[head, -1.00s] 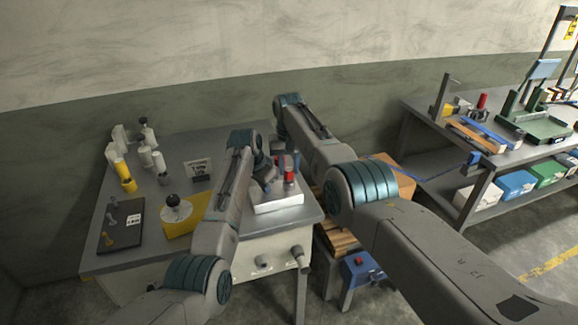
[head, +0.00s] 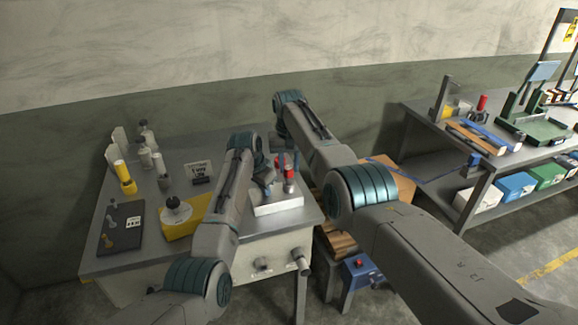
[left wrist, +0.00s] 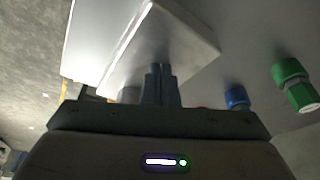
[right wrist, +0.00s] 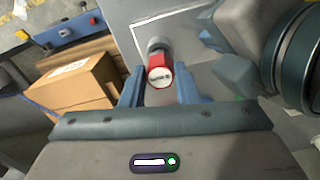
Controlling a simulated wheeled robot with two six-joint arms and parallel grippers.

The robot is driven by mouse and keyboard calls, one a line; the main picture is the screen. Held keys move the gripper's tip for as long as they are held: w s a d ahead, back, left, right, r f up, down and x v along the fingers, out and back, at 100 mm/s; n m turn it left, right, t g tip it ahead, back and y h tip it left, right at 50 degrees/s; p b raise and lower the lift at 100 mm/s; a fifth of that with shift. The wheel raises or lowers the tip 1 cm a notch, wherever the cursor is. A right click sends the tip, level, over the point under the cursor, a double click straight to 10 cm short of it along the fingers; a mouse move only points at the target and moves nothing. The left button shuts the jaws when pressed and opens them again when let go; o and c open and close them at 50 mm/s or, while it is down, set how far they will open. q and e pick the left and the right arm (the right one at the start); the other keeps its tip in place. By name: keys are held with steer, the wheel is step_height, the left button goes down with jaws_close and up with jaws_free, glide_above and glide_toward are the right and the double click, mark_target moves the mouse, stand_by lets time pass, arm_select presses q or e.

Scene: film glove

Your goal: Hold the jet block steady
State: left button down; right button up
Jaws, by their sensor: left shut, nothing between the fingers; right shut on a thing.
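The pale metal block (head: 277,206), which I take to be the jet block, lies at the table's front right corner. It also shows in the left wrist view (left wrist: 185,32) and in the right wrist view (right wrist: 150,12). My left gripper (left wrist: 160,70) is shut and empty, with its fingertips close against the block; I cannot tell if they touch. A red cylinder (right wrist: 159,74) with a pale printed end stands by the block. My right gripper (right wrist: 159,90) is shut on it, one blue finger on each side. The head view shows the cylinder (head: 288,173) partly covered by my grippers.
The grey table (head: 140,250) holds yellow and white bottles, a sign and a black-knobbed fixture (head: 173,205). A cardboard box (right wrist: 75,78) stands right of the table. Blue (left wrist: 236,96) and green (left wrist: 291,72) fittings show beside my left gripper. A second bench stands at right.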

mark_target(289, 168)
arm_select(q)
steer(key=shift+s+f, duration=0.2)
steer(key=shift+f, duration=0.25)
arm_select(e)
steer(key=shift+r, duration=3.45)
arm_select(q)
steer(key=shift+w+r, duration=0.15)
steer(key=shift+r, duration=0.5)
steer(key=shift+w+r, duration=0.15)
steer(key=shift+r, duration=0.5)
arm_select(e)
steer(key=shift+w+f, duration=0.2)
steer(key=shift+w, duration=0.05)
arm_select(q)
steer(key=shift+r, duration=1.4)
arm_select(e)
steer(key=shift+s+r, duration=0.15)
